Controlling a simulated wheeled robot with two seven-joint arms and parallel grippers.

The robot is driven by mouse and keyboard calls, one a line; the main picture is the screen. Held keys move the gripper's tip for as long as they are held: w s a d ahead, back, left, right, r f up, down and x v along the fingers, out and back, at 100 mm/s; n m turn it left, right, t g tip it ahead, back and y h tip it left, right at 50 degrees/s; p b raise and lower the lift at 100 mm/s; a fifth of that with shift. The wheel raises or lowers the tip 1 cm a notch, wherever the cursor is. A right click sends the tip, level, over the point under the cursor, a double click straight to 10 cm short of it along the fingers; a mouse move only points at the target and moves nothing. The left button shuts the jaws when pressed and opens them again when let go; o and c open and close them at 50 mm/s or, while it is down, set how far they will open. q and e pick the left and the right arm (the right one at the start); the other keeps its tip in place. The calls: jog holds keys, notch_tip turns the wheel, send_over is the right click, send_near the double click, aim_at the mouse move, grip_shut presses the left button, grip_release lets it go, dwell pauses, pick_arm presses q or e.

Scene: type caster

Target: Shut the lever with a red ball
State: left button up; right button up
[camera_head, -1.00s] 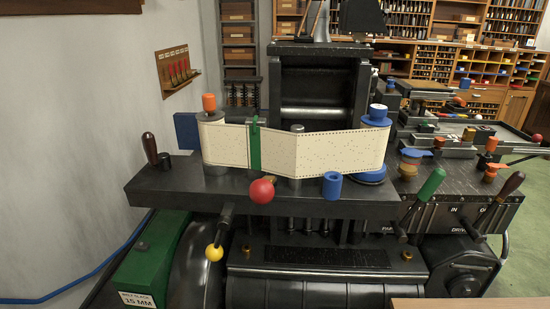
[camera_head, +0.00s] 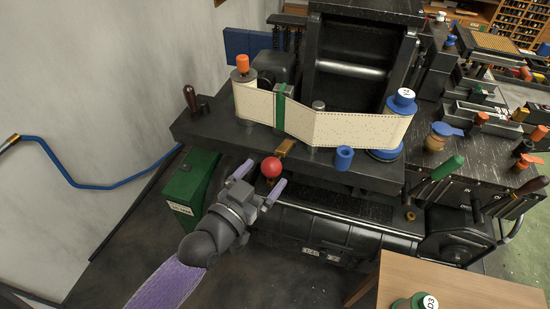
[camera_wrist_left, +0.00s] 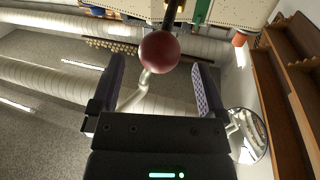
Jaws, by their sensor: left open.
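The red ball (camera_head: 271,167) is on the end of a lever at the front edge of the dark machine deck (camera_head: 345,172), below the paper strip. In the left wrist view the red ball (camera_wrist_left: 159,52) shows near the fingertips, with a dark rod above it. My left gripper (camera_head: 263,177) comes in from the lower left and is open, with its fingers pointing at the ball. In the wrist view the fingers (camera_wrist_left: 157,64) lie to either side of the ball, with a gap at each side. I cannot tell how deep the ball sits between them. My right gripper is not in view.
A perforated paper strip (camera_head: 355,130) runs above, with a green clamp (camera_head: 280,108) across it. A blue cylinder (camera_head: 344,158) and a green-handled lever (camera_head: 448,168) are to the right. A green box (camera_head: 190,184) stands left. A wooden table (camera_head: 460,285) is lower right.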

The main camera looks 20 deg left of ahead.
aim_at(282, 154)
pick_arm(q)
jog(key=shift+x, duration=1.95)
grip_shut()
